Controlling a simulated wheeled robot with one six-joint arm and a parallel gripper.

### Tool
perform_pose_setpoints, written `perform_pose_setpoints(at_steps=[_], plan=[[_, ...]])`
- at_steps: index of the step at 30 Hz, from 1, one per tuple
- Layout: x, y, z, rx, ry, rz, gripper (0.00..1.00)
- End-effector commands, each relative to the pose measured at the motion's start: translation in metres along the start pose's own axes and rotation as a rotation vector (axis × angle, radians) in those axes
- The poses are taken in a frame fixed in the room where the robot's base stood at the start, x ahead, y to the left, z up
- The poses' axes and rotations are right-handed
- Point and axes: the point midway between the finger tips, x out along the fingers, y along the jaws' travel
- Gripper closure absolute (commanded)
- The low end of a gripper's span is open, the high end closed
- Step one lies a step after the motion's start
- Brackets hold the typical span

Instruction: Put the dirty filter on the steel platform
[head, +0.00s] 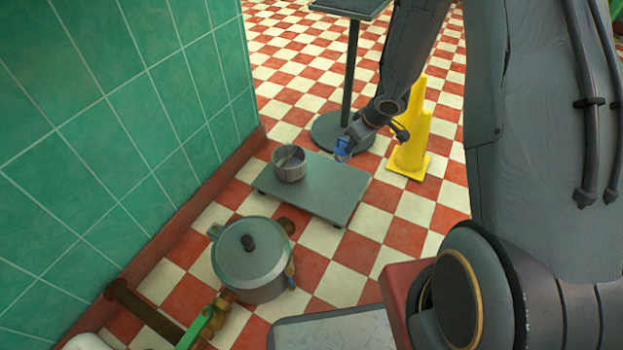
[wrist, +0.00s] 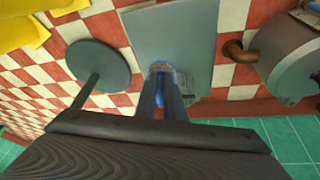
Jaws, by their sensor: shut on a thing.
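The steel platform (head: 318,196) is a low grey plate on the floor; it also shows in the wrist view (wrist: 172,32). A ribbed metal container (head: 289,165) stands on its left end with something thin inside. My gripper (head: 343,152) is at the platform's far right edge in the head view, shut on a small blue thing with a brownish middle, which I take as the dirty filter (wrist: 161,68). In the wrist view the fingers cover part of the filter and of the container behind them. I cannot tell whether the filter touches the platform.
A lidded pot (head: 250,262) stands in front of the platform, beside pipes and a green-handled valve (head: 198,328). A pedestal table's round base (head: 335,130) is behind. A yellow cone (head: 411,140) stands to the right. A green tiled wall (head: 120,120) borders the left.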

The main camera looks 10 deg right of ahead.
Motion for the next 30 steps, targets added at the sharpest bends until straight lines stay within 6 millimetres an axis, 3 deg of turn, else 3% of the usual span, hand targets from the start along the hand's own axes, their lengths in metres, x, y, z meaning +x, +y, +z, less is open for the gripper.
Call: perform_pose_setpoints(at_steps=[5, 12, 24, 30], plan=[[0.026, -0.002, -0.004, -0.181, 0.006, -0.083, 1.00], [0.053, 0.000, 0.007, -0.389, 0.012, -0.177, 1.00], [0.101, -0.001, 0.028, -0.440, 0.013, -0.199, 1.00], [0.114, -0.002, 0.034, -0.440, 0.013, -0.199, 1.00]])
